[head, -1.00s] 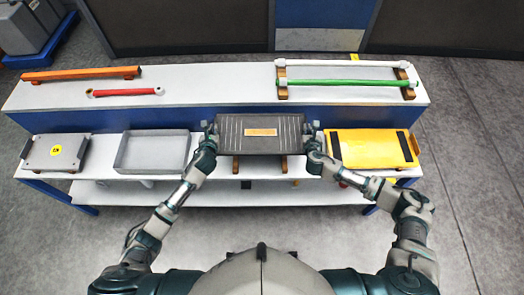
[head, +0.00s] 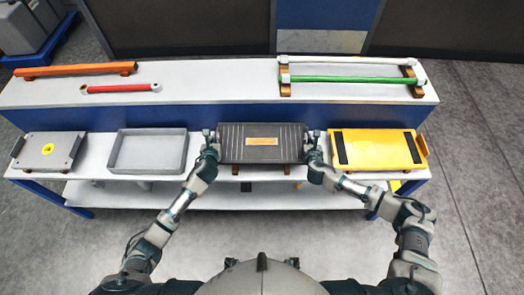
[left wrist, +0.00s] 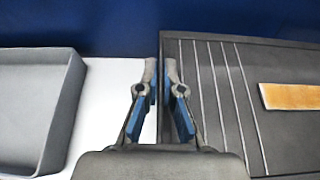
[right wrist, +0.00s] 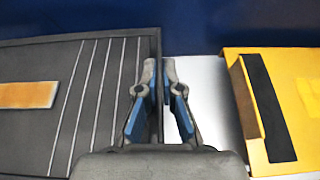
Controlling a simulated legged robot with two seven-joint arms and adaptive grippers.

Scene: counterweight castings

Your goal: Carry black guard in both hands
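The black guard (head: 232,148), a dark ribbed plate with an orange label, is level above two wooden supports (head: 236,170) at the middle of the bench. Whether it touches the supports is hidden. My left gripper (head: 210,137) is at its left edge; in the left wrist view its fingers (left wrist: 161,82) are close together on either side of that edge. My right gripper (head: 314,138) is at its right edge; in the right wrist view its fingers (right wrist: 160,82) straddle that edge the same way. Both look shut on the guard.
A grey tray (head: 120,168) and a grey plate with a yellow spot (head: 35,155) stand to the left. A yellow panel with black strips (head: 375,150) is close on the right. Orange, red, white and green bars (head: 345,79) lie on the raised back shelf.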

